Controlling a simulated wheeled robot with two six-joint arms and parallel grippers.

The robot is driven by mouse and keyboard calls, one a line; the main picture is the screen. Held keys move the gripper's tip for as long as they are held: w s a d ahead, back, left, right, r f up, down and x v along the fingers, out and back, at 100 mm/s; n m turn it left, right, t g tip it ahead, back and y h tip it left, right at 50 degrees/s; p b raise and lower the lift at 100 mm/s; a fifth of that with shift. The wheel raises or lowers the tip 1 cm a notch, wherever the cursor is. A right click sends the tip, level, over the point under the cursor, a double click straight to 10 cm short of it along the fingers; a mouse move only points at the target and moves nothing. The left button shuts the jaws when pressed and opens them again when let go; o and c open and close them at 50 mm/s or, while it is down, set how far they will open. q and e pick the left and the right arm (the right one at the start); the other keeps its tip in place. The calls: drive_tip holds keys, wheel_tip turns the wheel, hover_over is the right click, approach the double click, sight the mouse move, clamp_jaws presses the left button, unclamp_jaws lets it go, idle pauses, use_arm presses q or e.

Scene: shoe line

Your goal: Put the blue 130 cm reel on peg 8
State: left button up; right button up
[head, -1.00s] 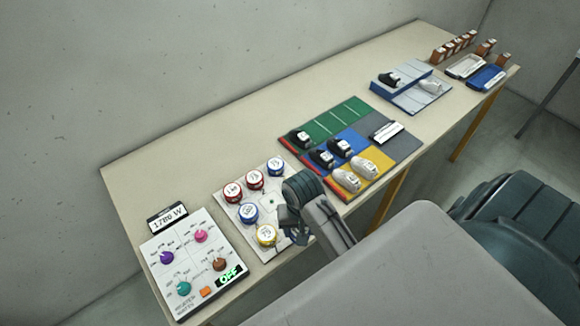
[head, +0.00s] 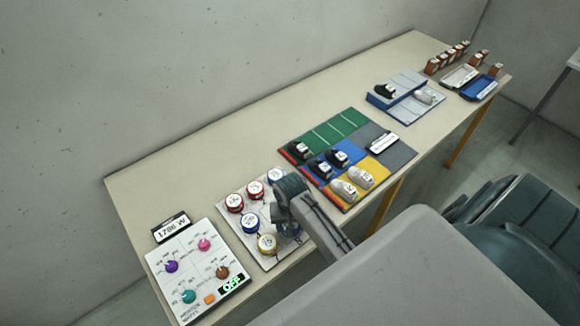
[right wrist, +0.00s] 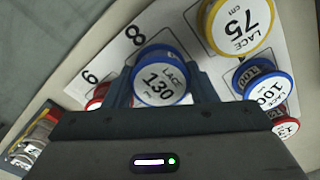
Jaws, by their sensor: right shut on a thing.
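The blue 130 cm reel (right wrist: 160,78) is between the fingers of my right gripper (right wrist: 162,90) in the right wrist view, its label facing the camera. The printed 8 (right wrist: 134,36) is on the white peg board (right wrist: 112,58) just beyond the reel. Peg 8 itself is hidden, and I cannot tell whether the reel is around it or above it. In the head view my right gripper (head: 284,212) is over the right side of the board (head: 262,262), hiding most of the held reel. My left gripper is not in view.
A yellow 75 cm reel (right wrist: 238,26) and blue 100 cm reel (right wrist: 268,88) stand close by on the board. Red reels (head: 233,203) are at its left. A dial panel (head: 190,265) and coloured shoe mat (head: 335,130) flank the board.

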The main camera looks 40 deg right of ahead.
drive_tip(key=shift+f, duration=0.5)
drive_tip(key=o, duration=1)
drive_tip(key=shift+c, duration=0.2)
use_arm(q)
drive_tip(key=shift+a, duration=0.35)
